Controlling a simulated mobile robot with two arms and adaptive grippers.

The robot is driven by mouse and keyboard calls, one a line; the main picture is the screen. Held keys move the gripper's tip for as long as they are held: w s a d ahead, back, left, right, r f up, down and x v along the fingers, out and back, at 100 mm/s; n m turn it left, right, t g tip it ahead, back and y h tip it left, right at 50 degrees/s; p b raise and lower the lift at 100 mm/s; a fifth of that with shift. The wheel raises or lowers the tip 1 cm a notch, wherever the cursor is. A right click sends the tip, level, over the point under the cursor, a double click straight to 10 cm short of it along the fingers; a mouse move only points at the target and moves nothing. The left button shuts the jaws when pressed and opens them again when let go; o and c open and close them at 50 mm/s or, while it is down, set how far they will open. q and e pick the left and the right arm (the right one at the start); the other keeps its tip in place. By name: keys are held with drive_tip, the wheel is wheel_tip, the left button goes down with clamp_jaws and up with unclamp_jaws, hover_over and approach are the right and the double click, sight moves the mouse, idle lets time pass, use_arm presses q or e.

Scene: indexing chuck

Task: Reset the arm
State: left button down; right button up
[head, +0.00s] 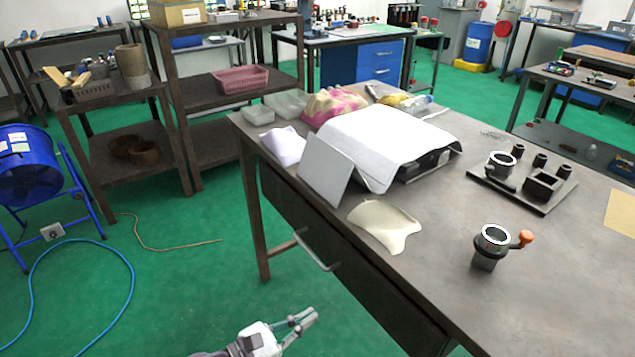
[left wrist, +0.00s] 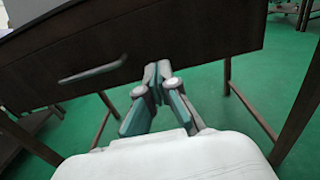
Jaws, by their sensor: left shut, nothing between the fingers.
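My left gripper (head: 306,318) is low at the bottom of the head view, in front of the workbench and below its top. In the left wrist view its fingers (left wrist: 157,72) are together, with nothing between them. The drawer front of the bench and its bar handle (left wrist: 92,72) are beyond the fingers, apart from them. The indexing chuck (head: 490,246), a dark block with a silver ring and an orange-knobbed lever pointing right, stands on the bench top. My right gripper does not show.
The workbench (head: 440,262) carries a black fixture plate (head: 522,182) with several dark parts, a white-covered box (head: 385,140), a cream curved piece (head: 385,225) and a grey panel (head: 325,170). A blue drum fan (head: 28,165) stands at left. Green floor (head: 190,270) is open left of the bench.

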use_arm(q)
drive_tip(key=w+a+f+n+t+y+p, duration=0.1)
drive_tip(key=a+f+n+y, duration=0.35)
drive_tip(key=f+n, duration=0.45)
drive_tip(key=w+a+f+n+t+y+p, duration=0.1)
drive_tip(key=a+f+n+y+p, duration=0.1)
drive_tip(key=a+f+n+y, duration=0.4)
drive_tip(key=s+a+f+n+g+y, duration=0.1)
drive_tip(key=s+a+f+n, duration=0.2)
drive_tip(key=f+n, duration=0.3)
drive_tip(key=s+a+f+n+g, duration=0.1)
drive_tip(key=s+a+f+n, duration=0.2)
drive_tip(key=f+n, duration=0.3)
drive_tip(key=s+a+f+n+g+y+p, duration=0.1)
drive_tip(key=s+a+f+n+g, duration=0.1)
drive_tip(key=s+f+n, duration=0.5)
drive_tip(key=s+a+f+n+g+y+p, duration=0.1)
drive_tip(key=s+a+f+n+g+y, duration=0.2)
drive_tip(key=s, duration=0.5)
drive_tip(key=s+f+n+g, duration=0.2)
drive_tip(key=s+f+n, duration=0.1)
drive_tip(key=s, duration=0.6)
drive_tip(key=s+f+n+g+p, duration=0.1)
drive_tip(key=s+f+n+g, duration=0.1)
drive_tip(key=s, duration=0.8)
drive_tip(key=f+n, duration=0.1)
drive_tip(key=n, duration=0.1)
drive_tip(key=shift+n, duration=0.4)
drive_tip(key=shift+d+h, duration=0.1)
drive_tip(key=shift+h, duration=0.15)
